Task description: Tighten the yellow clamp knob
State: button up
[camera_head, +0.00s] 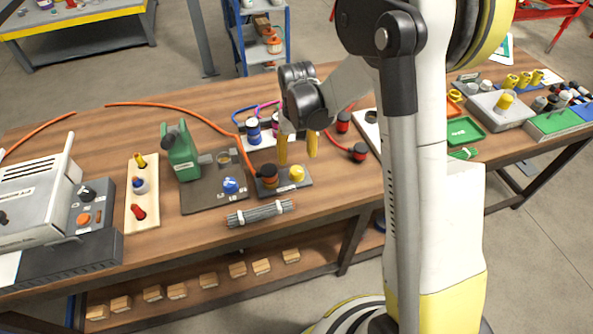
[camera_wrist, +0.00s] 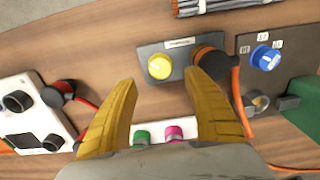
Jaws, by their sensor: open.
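The yellow clamp knob (camera_head: 297,173) sits on a small dark plate (camera_head: 292,189) on the wooden bench, beside a black and orange hose fitting (camera_head: 267,176). In the wrist view the round yellow knob (camera_wrist: 160,66) shows ahead of my fingertips, with a pale marker line on its top. My gripper (camera_head: 298,150) has yellow fingers pointing down, a little above and behind the knob in the head view. The fingers (camera_wrist: 163,78) are spread wide and nothing is between them. The knob appears apart from both fingers.
A blue knob (camera_head: 231,186) and green pump (camera_head: 181,151) stand left on a dark plate. A grey rod bundle (camera_head: 260,213) lies in front. An orange hose (camera_wrist: 240,100) runs beside my right finger in the wrist view. Bare bench (camera_head: 335,190) lies right of the knob.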

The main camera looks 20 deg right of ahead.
aim_at(297, 170)
notch_tip(297, 170, down, 7)
jog(key=shift+f+b, duration=0.1)
jog(key=shift+b, duration=0.9)
jog(key=c, duration=1.2)
